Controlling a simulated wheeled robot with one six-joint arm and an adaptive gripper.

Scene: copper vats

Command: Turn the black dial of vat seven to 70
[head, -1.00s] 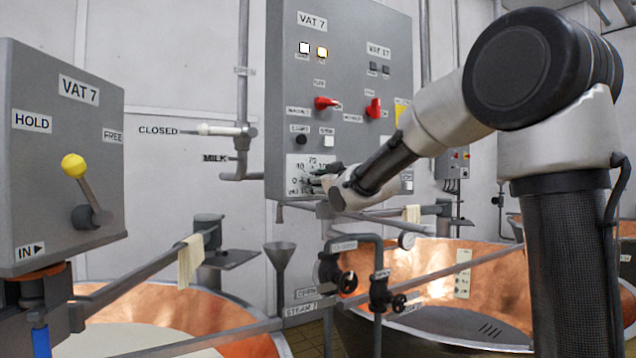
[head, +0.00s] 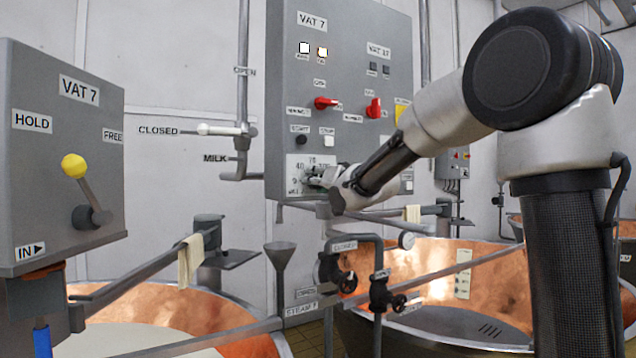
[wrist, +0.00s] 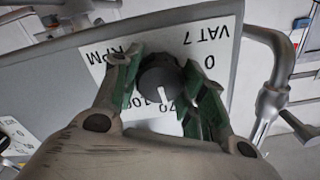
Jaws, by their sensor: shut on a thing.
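The black dial (wrist: 158,76) of vat seven sits on a white scale plate (wrist: 215,45), which appears upside down in the wrist view. My gripper (wrist: 164,82) has its green-padded fingers on both sides of the dial and is shut on it. The dial's white pointer line points down in the wrist view, toward the partly covered numbers 70 and 100; the exact reading is hard to tell. In the head view, the scale plate (head: 297,162) is at the bottom left of the grey control box, with my gripper (head: 312,179) covering the dial.
The grey control box (head: 345,60) also carries red switches (head: 325,103), lamps and small buttons beside the scale plate. A pipe (head: 242,110) with a white-handled valve (head: 215,129) stands left of it. Copper vats (head: 400,270) and pipework lie below.

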